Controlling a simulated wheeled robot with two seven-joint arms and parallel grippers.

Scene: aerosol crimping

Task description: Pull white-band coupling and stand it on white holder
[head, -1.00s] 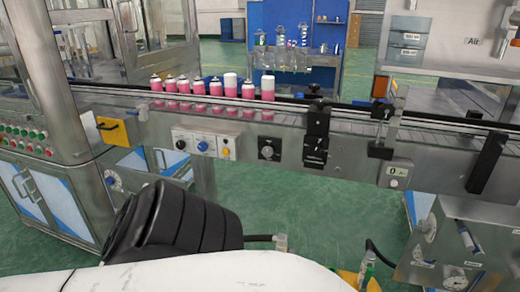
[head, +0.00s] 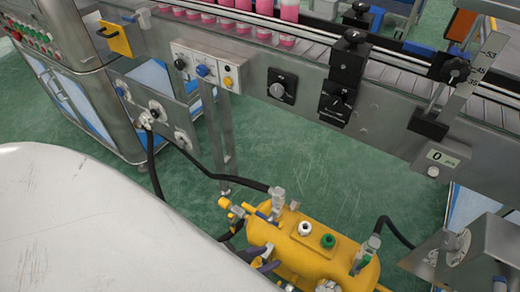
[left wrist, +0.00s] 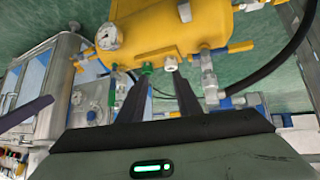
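A yellow tank (head: 315,250) lies low on the floor side in the head view and fills the upper middle of the left wrist view (left wrist: 165,30). On it stand a white-topped stub (head: 305,228) and a green-topped stub (head: 328,240). A hose coupling (head: 278,200) stands at its left end and another coupling (head: 372,245) at its right end. Their band colours are too small to tell. My left gripper (head: 262,260) is at the tank's near side, partly hidden by a white surface. Its fingers (left wrist: 162,80) are apart and empty. My right gripper is out of view.
A conveyor (head: 390,85) with pink cans (head: 262,8) crosses above the tank. Black hoses (head: 225,176) run from a panel (head: 155,110) and the couplings. A grey machine box (head: 480,245) is at the right. Green floor (head: 300,165) is open behind the tank.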

